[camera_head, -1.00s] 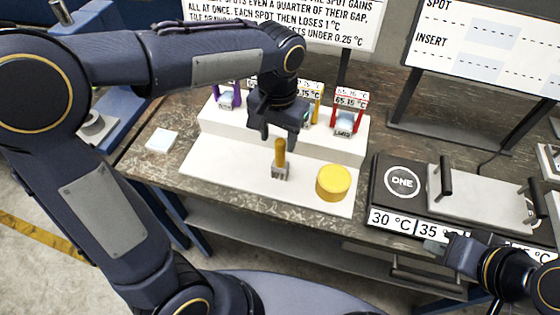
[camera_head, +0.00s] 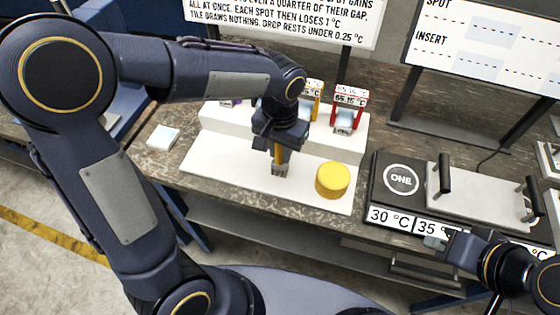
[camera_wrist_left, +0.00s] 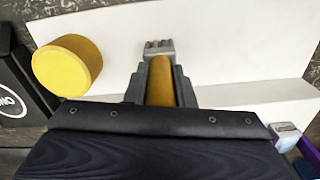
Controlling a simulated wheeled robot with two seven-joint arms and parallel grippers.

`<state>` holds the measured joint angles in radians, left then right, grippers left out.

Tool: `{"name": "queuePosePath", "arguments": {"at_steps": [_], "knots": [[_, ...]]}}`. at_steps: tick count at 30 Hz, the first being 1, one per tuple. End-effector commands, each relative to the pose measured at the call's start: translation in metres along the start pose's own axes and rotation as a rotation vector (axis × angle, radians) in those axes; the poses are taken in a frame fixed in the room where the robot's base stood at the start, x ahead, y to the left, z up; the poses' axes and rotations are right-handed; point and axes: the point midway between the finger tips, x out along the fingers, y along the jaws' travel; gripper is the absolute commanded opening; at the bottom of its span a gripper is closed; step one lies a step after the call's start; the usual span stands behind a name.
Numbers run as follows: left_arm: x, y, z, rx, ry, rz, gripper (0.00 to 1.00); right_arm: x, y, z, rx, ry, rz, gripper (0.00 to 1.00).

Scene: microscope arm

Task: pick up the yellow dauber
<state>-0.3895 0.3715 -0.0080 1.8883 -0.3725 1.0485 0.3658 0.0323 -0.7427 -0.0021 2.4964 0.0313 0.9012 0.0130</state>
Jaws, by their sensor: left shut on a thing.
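The yellow dauber (camera_head: 277,157) stands upright on the white board (camera_head: 215,165), its yellow handle up and its grey toothed foot down. My left gripper (camera_head: 278,146) is above it with its fingers around the upper handle, shut on it. The left wrist view also shows the dauber (camera_wrist_left: 161,82) between the two grey fingers, with its grey foot beyond the fingertips. The gripper hides the top of the handle in the head view. My right gripper (camera_head: 432,241) is at the lower right by the bench front; its jaw opening is unclear.
A round yellow pad or tub (camera_head: 332,180) stands right of the dauber, and it also shows in the left wrist view (camera_wrist_left: 68,66). A raised white step behind holds red (camera_head: 345,118) and other coloured stands. A black plate marked ONE (camera_head: 401,180) lies to the right.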

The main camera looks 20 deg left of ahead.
Motion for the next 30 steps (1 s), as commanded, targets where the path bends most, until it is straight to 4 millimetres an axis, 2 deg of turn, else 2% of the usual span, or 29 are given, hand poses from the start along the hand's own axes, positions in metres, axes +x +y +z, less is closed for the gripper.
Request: {"name": "queuePosePath", "arguments": {"at_steps": [11, 14, 18, 20, 26, 30], "knots": [[-0.005, 0.0, -0.001, 0.0, 0.003, 0.001, 0.0, 0.0, 0.0, 0.0, 0.0, 0.0, 0.0, 0.0], [-0.013, 0.0, -0.001, -0.001, 0.004, 0.001, 0.0, 0.0, 0.0, 0.0, 0.0, 0.0, 0.0, 0.0], [-0.035, 0.001, -0.001, 0.0, 0.006, 0.002, 0.0, 0.0, 0.0, 0.0, 0.0, 0.0, 0.0, 0.0], [-0.044, 0.012, 0.003, 0.005, 0.006, 0.001, 0.0, 0.002, 0.001, 0.001, 0.0, 0.0, 0.0, 0.0], [-0.091, 0.049, 0.015, 0.007, 0.007, 0.002, 0.0, 0.006, 0.003, 0.003, 0.0, 0.0, 0.0, 0.0], [-0.106, 0.083, 0.028, 0.008, 0.003, 0.001, 0.0, 0.011, 0.005, 0.005, 0.0, 0.0, 0.0, 0.0]]}}
